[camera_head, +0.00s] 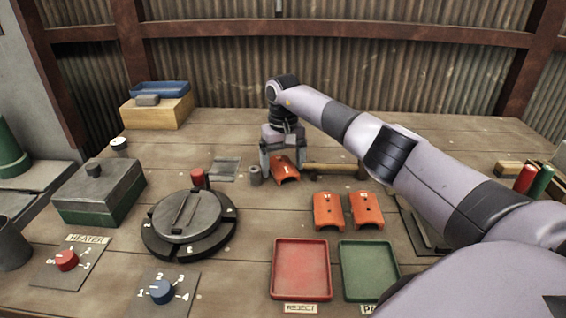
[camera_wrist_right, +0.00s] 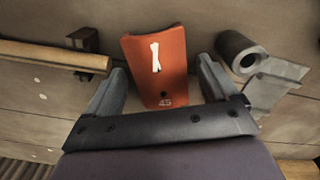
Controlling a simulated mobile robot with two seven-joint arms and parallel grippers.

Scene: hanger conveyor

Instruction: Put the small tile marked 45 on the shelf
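The small orange tile marked 45 (camera_wrist_right: 160,75) lies on the wooden bench; it also shows in the head view (camera_head: 286,174). Its number is readable in the right wrist view, with a white mark above it. My right gripper (camera_head: 284,167) is over the tile, pointing down, with one finger on each side. In the right wrist view its fingers (camera_wrist_right: 160,66) are apart, with a gap to the tile clearest on the right. My left gripper is not in view. I cannot tell which thing is the shelf.
A wooden bar (camera_head: 332,168) lies right of the tile, a grey roll (camera_head: 255,175) left. Two orange tiles (camera_head: 328,211) (camera_head: 366,209) sit behind a red tray (camera_head: 301,268) and a green tray (camera_head: 369,269). A wooden block (camera_head: 158,113) bearing a blue tray (camera_head: 160,89) stands back left.

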